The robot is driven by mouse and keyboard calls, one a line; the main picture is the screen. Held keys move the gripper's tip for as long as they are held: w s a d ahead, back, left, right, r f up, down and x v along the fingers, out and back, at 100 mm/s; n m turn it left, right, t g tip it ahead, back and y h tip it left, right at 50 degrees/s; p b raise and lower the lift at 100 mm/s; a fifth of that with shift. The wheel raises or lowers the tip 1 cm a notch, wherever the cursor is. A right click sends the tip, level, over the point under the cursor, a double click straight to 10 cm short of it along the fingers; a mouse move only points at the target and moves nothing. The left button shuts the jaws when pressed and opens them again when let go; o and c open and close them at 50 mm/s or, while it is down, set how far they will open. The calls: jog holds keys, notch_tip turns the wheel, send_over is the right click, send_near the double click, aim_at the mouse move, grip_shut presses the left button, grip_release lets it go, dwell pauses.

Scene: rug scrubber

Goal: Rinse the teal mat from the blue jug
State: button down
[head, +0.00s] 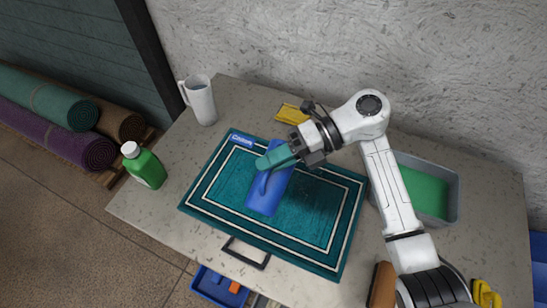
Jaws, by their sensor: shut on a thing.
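The teal mat (317,226) with white border lines lies flat on the table, with a blue "Custom"-like label at its far left corner. The blue jug (267,193) is over the left middle of the mat, apparently tilted. My gripper (272,158), with teal fingers, reaches in from the right and is shut on the jug at its upper side. The fingers hide part of the jug. I cannot tell whether water is flowing out. A darker patch on the mat right of the jug may be wet or shadow.
A white jug (201,102) and a green bottle (145,166) stand at the left. A yellow cloth or sponge (292,114) lies behind the mat. A grey bin (455,193) with green inside is at right. A drawer handle (246,254) and blue tray (218,287) are in front.

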aim_at(267, 176)
jog(key=s+r+n+t+h, duration=0.1)
jog(key=s+a+n+t+h+b, duration=0.1)
jog(key=t, duration=0.1)
jog(key=shift+s+r, duration=0.3)
jog(key=shift+r, duration=0.05)
jog(key=f+n+t+h+b, duration=0.1)
jog(key=t+b, duration=0.1)
jog(key=b, duration=0.2)
jog(key=shift+s+f+b, duration=0.15)
jog(key=shift+b, duration=0.15)
jog(key=shift+f+n+t+h+b, duration=0.25)
jog(key=shift+n+t+h+b, duration=0.25)
jog(key=shift+b, duration=0.75)
jog(key=shift+s+a+r+n+t+b, duration=0.15)
jog(key=shift+n+t+b, duration=0.15)
jog(key=shift+t+b, duration=0.35)
jog(key=shift+f+b, duration=0.3)
jog(key=shift+b, duration=0.3)
jog(key=shift+w+f+n+t+h+b, duration=0.1)
jog(key=shift+w+n+t+h+b, duration=0.1)
jog(key=shift+n+t+h+b, duration=0.25)
jog(key=shift+m, duration=0.25)
